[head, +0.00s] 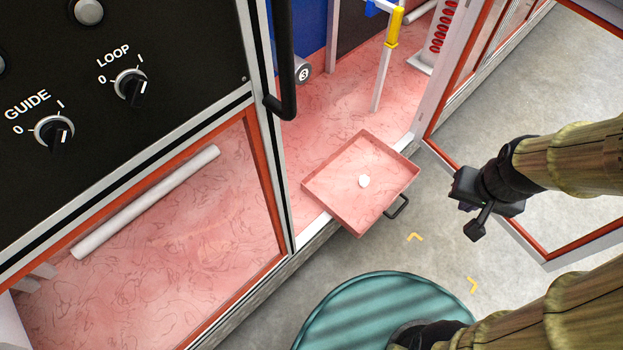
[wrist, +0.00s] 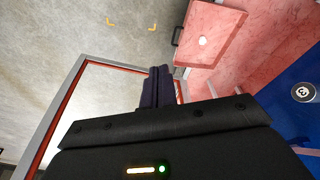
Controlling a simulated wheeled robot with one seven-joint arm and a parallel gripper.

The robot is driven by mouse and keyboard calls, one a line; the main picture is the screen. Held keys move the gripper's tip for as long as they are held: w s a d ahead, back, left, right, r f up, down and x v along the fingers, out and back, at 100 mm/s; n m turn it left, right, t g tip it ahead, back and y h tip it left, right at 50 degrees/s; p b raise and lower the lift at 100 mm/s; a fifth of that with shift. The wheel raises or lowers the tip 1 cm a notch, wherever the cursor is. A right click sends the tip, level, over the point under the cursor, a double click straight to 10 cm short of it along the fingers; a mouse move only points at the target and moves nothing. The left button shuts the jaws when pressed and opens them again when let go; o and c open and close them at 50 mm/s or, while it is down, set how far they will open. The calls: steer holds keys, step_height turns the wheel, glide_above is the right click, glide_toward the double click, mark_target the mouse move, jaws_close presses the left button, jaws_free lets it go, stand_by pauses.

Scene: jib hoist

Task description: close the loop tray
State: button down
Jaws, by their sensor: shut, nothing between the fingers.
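The loop tray (head: 335,190) is a shallow pink tray that sticks out over the front sill of the cabinet. A small white object (head: 364,181) lies in it. A dark handle (head: 398,206) is on its outer side. My gripper (head: 474,230) is shut and empty, to the right of the tray and apart from it. In the wrist view the fingers (wrist: 158,86) are together, and the tray (wrist: 226,25) with its handle (wrist: 177,36) shows beyond them.
An open orange-framed door (head: 535,255) stands at the right, close to my gripper. A black panel (head: 150,40) with GUIDE and LOOP knobs is at the left. A yellow-and-white post (head: 385,70) stands behind the tray. Grey floor with yellow corner marks (head: 414,237) lies in front.

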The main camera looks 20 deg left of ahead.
steer(key=w+a+f+y+b, duration=0.1)
steer(key=w+a+f+b, duration=0.3)
steer(key=f, duration=0.4)
steer(key=w+a+f+y+b, duration=0.1)
steer(key=w+a+f+b, duration=0.25)
steer(key=f, duration=0.35)
steer(key=w+a+f+y+b, duration=0.1)
steer(key=w+a+f+b, duration=0.2)
steer(key=w+a+f, duration=0.35)
steer(key=w+a+f+m+y+b, duration=0.2)
steer(key=a+f+b, duration=0.3)
steer(key=a+f, duration=0.4)
steer(key=w+a+f+m+t+y+b, duration=0.1)
steer(key=a+f+b, duration=0.5)
steer(key=f, duration=1)
steer(key=w+a+m+y, duration=0.1)
steer(key=a+y, duration=0.1)
steer(key=shift+w+a+f+y, duration=0.2)
steer(key=shift+a+f+y, duration=0.05)
steer(key=shift+a+y, duration=0.15)
